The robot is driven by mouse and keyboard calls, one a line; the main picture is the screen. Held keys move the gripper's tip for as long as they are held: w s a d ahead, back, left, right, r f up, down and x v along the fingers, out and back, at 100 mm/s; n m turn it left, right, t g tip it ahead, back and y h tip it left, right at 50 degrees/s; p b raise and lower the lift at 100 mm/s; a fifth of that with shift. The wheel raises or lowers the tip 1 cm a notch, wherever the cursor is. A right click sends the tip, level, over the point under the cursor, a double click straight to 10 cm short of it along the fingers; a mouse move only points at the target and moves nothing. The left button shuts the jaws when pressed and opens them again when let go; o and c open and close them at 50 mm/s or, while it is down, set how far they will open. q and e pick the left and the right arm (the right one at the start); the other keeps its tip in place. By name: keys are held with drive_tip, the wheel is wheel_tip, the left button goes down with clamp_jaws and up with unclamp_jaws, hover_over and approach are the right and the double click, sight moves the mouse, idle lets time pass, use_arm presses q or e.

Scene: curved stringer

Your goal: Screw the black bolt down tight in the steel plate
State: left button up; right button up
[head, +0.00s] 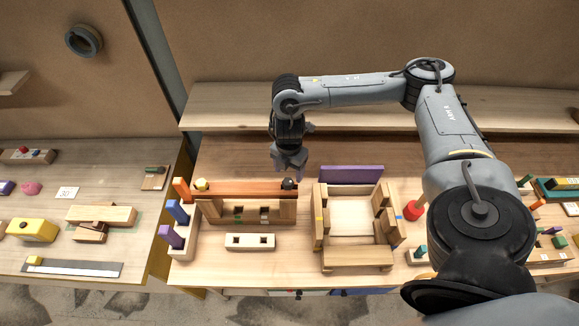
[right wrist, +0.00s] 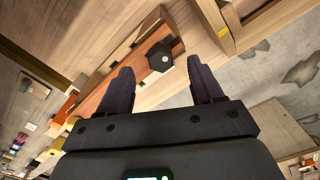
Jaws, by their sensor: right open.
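A black hex-headed bolt (head: 289,184) stands at the right end of a reddish-brown bar (head: 245,189), which lies across wooden blocks. The bolt (right wrist: 159,58) also shows in the right wrist view, with its head upward between the fingertips and beyond them. My right gripper (head: 290,168) is open and empty, pointing down just above the bolt. In the right wrist view its two dark fingers (right wrist: 159,72) are spread wider than the head, with no visible contact. The bolt's shank is hidden, so its depth cannot be told. No clearly steel plate shows under it. My left gripper is out of view.
A yellow piece (head: 201,184) stands at the bar's left end. Coloured blocks in a wooden rack (head: 184,235) are left of it. A wooden frame (head: 358,258) with a purple panel (head: 351,174) stands close on the right. A two-holed block (head: 249,241) lies in front.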

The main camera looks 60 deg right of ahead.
sight(291, 181)
drive_tip(key=shift+f+p, duration=0.35)
drive_tip(key=shift+f, duration=2.8)
drive_tip(key=shift+c, duration=0.5)
drive_tip(key=c, duration=1.1)
drive_tip(key=m+p, duration=0.6)
drive_tip(key=p, duration=0.1)
drive_tip(key=shift+s+a+r, duration=0.1)
drive_tip(key=shift+s, duration=0.15)
drive_tip(key=shift+f+m+p, duration=0.25)
drive_tip(key=shift+m+p, duration=0.25)
drive_tip(key=shift+m, duration=0.4)
drive_tip(key=shift+f, duration=0.2)
